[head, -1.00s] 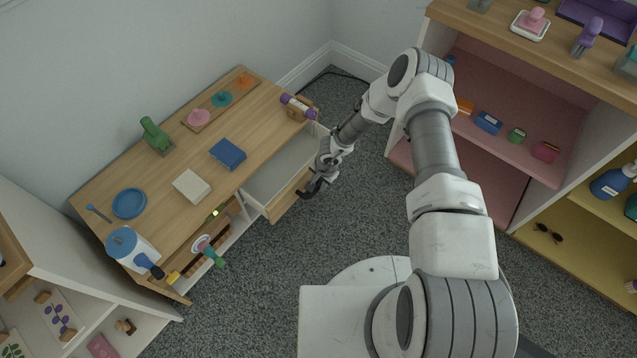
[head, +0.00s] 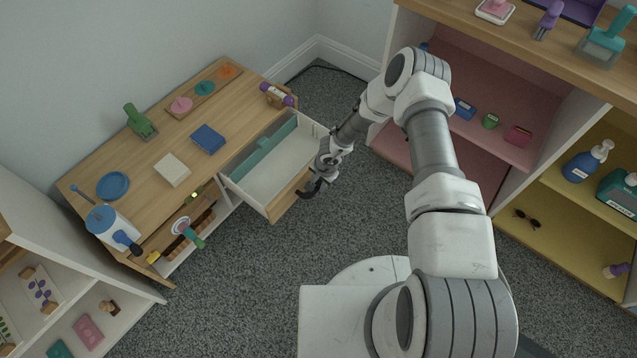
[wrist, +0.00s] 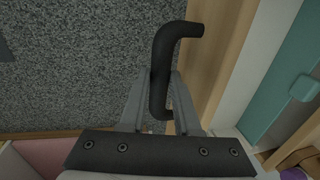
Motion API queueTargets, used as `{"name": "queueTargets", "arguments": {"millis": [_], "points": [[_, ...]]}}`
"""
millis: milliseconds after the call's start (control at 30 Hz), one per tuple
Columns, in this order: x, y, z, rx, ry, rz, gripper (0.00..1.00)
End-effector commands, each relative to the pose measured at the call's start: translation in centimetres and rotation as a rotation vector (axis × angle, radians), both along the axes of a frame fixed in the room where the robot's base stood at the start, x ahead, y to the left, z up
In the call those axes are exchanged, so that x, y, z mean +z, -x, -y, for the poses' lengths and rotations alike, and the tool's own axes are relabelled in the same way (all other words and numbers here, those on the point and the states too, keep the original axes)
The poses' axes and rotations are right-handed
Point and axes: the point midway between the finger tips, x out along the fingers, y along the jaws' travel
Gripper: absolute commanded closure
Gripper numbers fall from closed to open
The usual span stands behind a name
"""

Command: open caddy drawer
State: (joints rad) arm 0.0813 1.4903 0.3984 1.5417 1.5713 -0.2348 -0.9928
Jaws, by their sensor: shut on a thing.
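The caddy drawer (head: 272,208) stands pulled out from the wooden desk, with a light wood front and white inside walls. A teal divider or insert (head: 262,150) shows inside it, toward the desk. My gripper (head: 312,188) is at the drawer front's outer face. In the wrist view my gripper (wrist: 160,100) is shut on the dark bent drawer handle (wrist: 160,60), which passes between the two fingers. The wood drawer front (wrist: 215,60) and the teal part (wrist: 285,85) lie to the right there. Part of the handle is hidden by the fingers in the head view.
The desktop (head: 140,185) holds a blue book (head: 208,138), a pale block (head: 172,169), a blue plate (head: 113,186) and a green stamp (head: 139,122). A shelf unit with pink and yellow bays (head: 560,235) stands at right. Carpet (head: 250,270) before the desk is clear.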

Motion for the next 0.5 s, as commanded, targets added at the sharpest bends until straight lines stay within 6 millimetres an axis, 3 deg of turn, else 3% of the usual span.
{"name": "queueTargets", "arguments": {"millis": [367,400,500], "points": [[0.00,0.05,-0.06,0.000,-0.001,-0.001,1.00],[0.00,0.06,-0.07,0.000,-0.001,-0.001,0.66],[0.01,0.04,-0.07,0.000,-0.001,-0.001,0.48]]}}
